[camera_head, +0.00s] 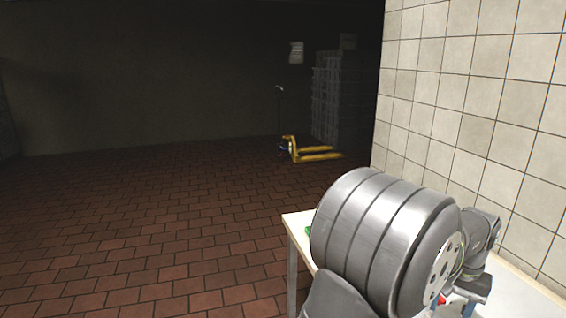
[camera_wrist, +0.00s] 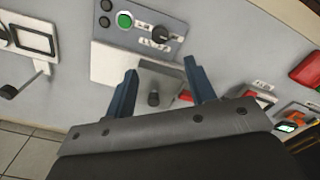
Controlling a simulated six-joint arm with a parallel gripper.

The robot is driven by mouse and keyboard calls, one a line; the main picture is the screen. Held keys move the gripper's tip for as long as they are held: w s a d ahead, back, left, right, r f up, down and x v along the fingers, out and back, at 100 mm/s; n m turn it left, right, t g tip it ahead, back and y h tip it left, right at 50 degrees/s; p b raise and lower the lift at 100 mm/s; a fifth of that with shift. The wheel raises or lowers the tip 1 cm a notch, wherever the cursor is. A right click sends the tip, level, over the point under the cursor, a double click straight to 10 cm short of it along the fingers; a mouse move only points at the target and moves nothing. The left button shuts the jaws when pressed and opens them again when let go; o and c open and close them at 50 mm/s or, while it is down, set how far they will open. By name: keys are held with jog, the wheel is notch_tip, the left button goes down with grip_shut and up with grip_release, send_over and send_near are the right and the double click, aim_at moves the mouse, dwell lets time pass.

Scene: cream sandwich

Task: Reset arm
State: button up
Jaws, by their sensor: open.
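My gripper (camera_wrist: 160,88) shows in the wrist view with its two blue fingers spread apart and nothing between them. Behind the fingers is a grey machine panel (camera_wrist: 75,75) with a green button (camera_wrist: 124,20), a black knob (camera_wrist: 160,34) and a dark lever knob (camera_wrist: 153,98). I cannot tell whether the fingers touch the panel. In the head view my large grey arm link covers much of the lower right, and the gripper's fingers cannot be made out clearly there.
A light table (camera_head: 293,226) stands by the tiled wall (camera_head: 455,90) at the right. A yellow pallet truck (camera_head: 315,153) and stacked crates (camera_head: 335,95) stand far back. The brick floor (camera_head: 150,240) at the left is clear. A red part (camera_wrist: 307,70) is at the wrist view's right.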

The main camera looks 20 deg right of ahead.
notch_tip(320, 180, down, 12)
jog(key=shift+f, duration=0.4)
jog(key=m, duration=0.4)
jog(key=shift+r+m, duration=0.1)
jog(key=shift+m, duration=0.2)
jog(key=m, duration=0.7)
jog(key=shift+m, duration=2.3)
